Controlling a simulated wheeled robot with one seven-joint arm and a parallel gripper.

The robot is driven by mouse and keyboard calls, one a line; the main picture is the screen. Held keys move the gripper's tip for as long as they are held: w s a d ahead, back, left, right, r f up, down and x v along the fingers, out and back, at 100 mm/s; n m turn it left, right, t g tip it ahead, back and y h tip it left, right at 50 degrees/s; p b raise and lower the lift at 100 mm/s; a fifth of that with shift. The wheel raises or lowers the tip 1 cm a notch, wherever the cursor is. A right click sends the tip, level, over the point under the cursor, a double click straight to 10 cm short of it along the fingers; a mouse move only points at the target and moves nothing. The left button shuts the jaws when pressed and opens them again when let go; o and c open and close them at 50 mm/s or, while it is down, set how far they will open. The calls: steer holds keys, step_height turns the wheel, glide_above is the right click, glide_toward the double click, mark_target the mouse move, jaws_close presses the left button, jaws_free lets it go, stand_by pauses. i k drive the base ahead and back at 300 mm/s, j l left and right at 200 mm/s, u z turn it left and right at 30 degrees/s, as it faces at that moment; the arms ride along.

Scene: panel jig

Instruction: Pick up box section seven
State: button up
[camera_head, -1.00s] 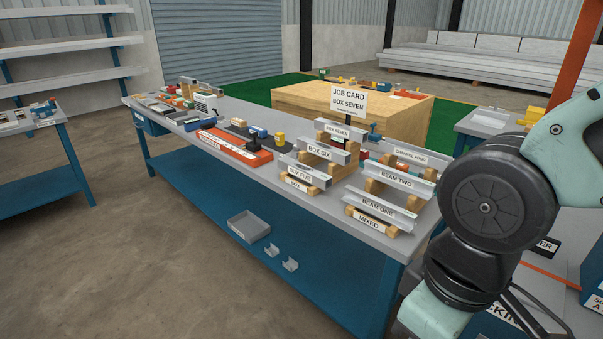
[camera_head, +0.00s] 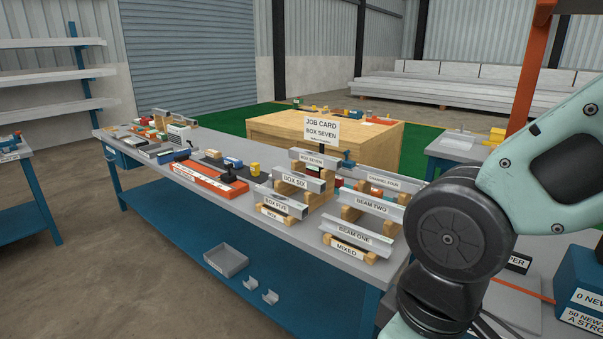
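Box section seven (camera_head: 312,160) is a grey bar labelled BOX SEVEN. It lies on the top rear step of a wooden rack (camera_head: 317,198) on the grey bench (camera_head: 215,185). A job card (camera_head: 321,130) reading BOX SEVEN stands just behind it. Box six (camera_head: 295,181) lies in front of and below it, and box five (camera_head: 275,201) is lower still. My gripper is out of view.
A second rack to the right holds channel four (camera_head: 384,181), beam two (camera_head: 372,203) and beam one (camera_head: 354,231). A red fixture (camera_head: 209,180) lies left of the box rack. A grey tray (camera_head: 226,260) sits on the lower blue shelf. A wooden block table (camera_head: 375,138) stands behind the bench.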

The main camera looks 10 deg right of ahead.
mark_target(310, 157)
steer(key=i+j+z, duration=0.15)
steer(key=i+j, duration=0.95)
steer(key=i+j+z, duration=0.1)
steer(key=i+j, duration=1.05)
